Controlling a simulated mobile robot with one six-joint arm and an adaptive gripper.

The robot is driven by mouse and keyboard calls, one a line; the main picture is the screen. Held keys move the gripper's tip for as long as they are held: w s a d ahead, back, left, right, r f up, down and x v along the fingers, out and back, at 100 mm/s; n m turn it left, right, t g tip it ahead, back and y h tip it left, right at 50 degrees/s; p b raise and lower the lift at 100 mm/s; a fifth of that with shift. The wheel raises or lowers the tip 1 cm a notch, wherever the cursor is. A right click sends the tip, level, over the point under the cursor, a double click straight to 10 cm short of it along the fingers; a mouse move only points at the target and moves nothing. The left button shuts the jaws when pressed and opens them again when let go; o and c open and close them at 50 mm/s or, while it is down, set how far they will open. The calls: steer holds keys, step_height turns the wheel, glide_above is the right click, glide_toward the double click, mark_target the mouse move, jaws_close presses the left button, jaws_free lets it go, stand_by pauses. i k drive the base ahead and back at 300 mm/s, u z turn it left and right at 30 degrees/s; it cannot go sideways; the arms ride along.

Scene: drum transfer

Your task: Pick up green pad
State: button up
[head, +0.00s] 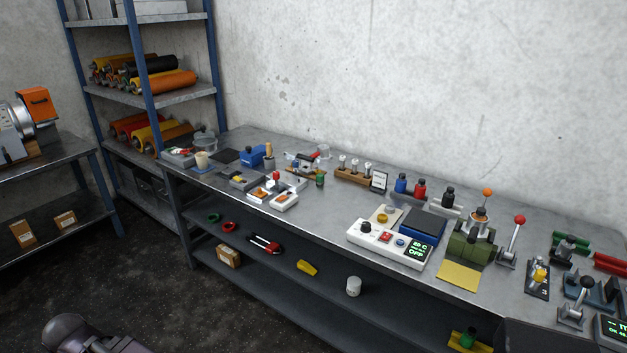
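I cannot clearly pick out a flat green pad in the head view. A flat yellow sheet (459,276) lies in front of the green device. A dark part of my own arm shows at the bottom left; my gripper's fingers are not seen.
The long grey bench (330,215) is crowded with small devices, including a white control box (390,245) and a red-knobbed lever (513,240). Its lower shelf holds a few loose items. A shelf rack of rollers (150,85) stands behind left. The dark floor (130,260) is open.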

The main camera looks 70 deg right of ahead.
mark_target(320, 178)
steer(key=i, duration=2.35)
steer(key=z, duration=0.05)
steer(key=k, duration=0.15)
steer(key=z, duration=2.85)
